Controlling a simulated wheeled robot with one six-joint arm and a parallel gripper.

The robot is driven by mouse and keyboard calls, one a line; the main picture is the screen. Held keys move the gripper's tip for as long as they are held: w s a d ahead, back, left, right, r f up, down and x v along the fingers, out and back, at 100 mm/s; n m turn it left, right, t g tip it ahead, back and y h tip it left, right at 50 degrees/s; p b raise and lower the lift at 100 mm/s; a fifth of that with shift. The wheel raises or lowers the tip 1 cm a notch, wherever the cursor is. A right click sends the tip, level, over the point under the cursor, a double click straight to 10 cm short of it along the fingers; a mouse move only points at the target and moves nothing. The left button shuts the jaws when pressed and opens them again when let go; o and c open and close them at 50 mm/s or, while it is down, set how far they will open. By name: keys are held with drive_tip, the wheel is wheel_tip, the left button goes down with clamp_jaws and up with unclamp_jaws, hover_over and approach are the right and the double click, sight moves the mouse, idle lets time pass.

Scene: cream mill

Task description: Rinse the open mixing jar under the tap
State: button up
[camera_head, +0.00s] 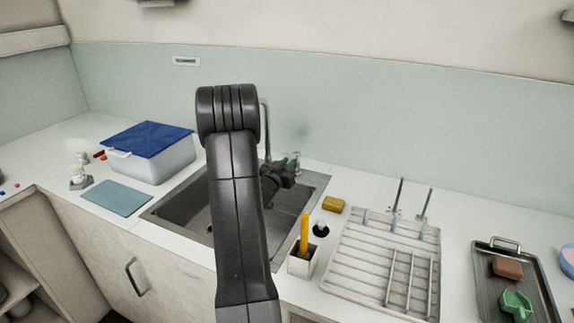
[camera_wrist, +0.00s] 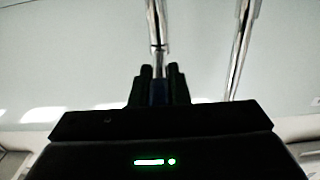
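My gripper (camera_head: 288,170) is over the sink, close to the tap's metalwork, with my arm in front of much of the basin. In the wrist view, my gripper (camera_wrist: 158,84) has its two dark fingers close together, with a narrow dark blue piece between them. I cannot tell whether they grip it. The chrome tap (camera_head: 264,115) rises behind my arm; a chrome pipe (camera_wrist: 157,25) shows above the fingertips in the wrist view. The grey sink (camera_head: 180,208) is partly hidden. A bit of green shows just behind the gripper. I cannot make out the open mixing jar.
A blue-lidded tub (camera_head: 160,165) and a blue mat (camera_head: 117,198) are left of the sink. To its right are a yellow sponge (camera_head: 333,205), a small holder (camera_head: 301,264), a ribbed drying rack (camera_head: 360,262) and a dark tray (camera_head: 491,277). The front counter edge is close.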

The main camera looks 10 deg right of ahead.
clamp_jaws()
drive_tip(key=b, duration=0.2)
drive_tip(key=shift+s+d+f+n+y+b, duration=0.15)
drive_tip(key=shift+d+f+n+y+b, duration=0.15)
drive_tip(key=shift+y, duration=0.1)
drive_tip(key=y+b, duration=0.1)
drive_tip(key=b, duration=0.1)
drive_tip(key=n+t+b, duration=0.1)
drive_tip(key=b, duration=0.1)
drive_tip(key=shift+s+d+r+y, duration=0.2)
drive_tip(key=shift+d+r+y, duration=0.05)
drive_tip(key=shift+d+y, duration=0.15)
drive_tip(key=shift+r+n+t, duration=0.1)
drive_tip(key=shift+n+t, duration=0.2)
drive_tip(key=o, duration=0.6)
unclamp_jaws()
drive_tip(key=shift+c, duration=0.2)
